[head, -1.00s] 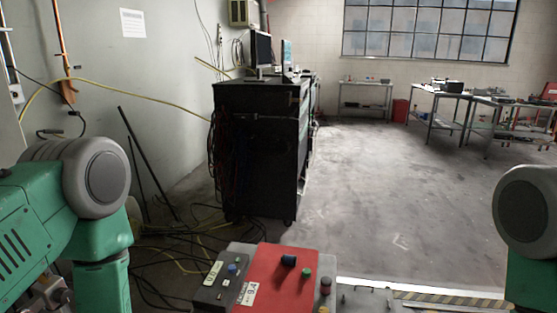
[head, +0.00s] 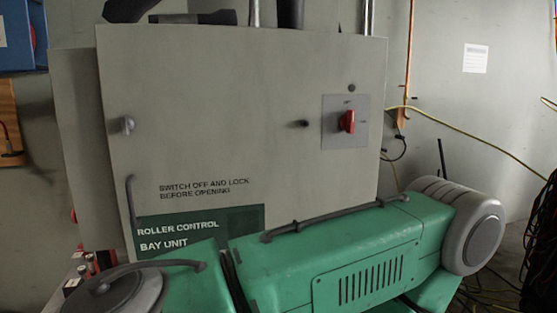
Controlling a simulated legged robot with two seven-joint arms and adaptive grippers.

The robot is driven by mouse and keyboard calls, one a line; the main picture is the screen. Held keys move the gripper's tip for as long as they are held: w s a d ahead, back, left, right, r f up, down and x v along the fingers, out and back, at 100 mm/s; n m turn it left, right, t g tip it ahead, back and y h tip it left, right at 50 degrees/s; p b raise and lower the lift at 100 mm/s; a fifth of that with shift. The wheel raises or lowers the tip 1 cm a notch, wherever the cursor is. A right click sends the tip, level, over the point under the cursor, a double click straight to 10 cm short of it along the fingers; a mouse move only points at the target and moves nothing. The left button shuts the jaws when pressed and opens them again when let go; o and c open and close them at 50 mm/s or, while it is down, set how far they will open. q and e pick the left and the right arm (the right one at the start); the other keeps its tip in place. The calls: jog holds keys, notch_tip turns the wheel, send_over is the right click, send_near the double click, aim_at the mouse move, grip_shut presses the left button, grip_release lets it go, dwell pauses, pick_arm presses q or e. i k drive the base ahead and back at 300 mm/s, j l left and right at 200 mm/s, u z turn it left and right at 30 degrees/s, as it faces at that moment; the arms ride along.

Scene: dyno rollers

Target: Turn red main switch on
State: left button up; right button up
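The red main switch (head: 347,121) is a red rotary knob on a light square plate. It sits at the upper right of the door of a grey control cabinet (head: 230,100). The cabinet's labels read "Switch off and lock before opening" and "Roller control bay unit". The plate's small markings are too blurred to read. Neither gripper shows in the head view.
A small grey latch (head: 127,125) and a handle (head: 131,203) are on the cabinet door's left side. A yellow cable (head: 455,121) runs along the wall at right. Dark cables (head: 540,240) hang at the right edge. A blue box (head: 20,40) is at the upper left.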

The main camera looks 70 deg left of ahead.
aim_at(347, 121)
jog(key=u, duration=2.25)
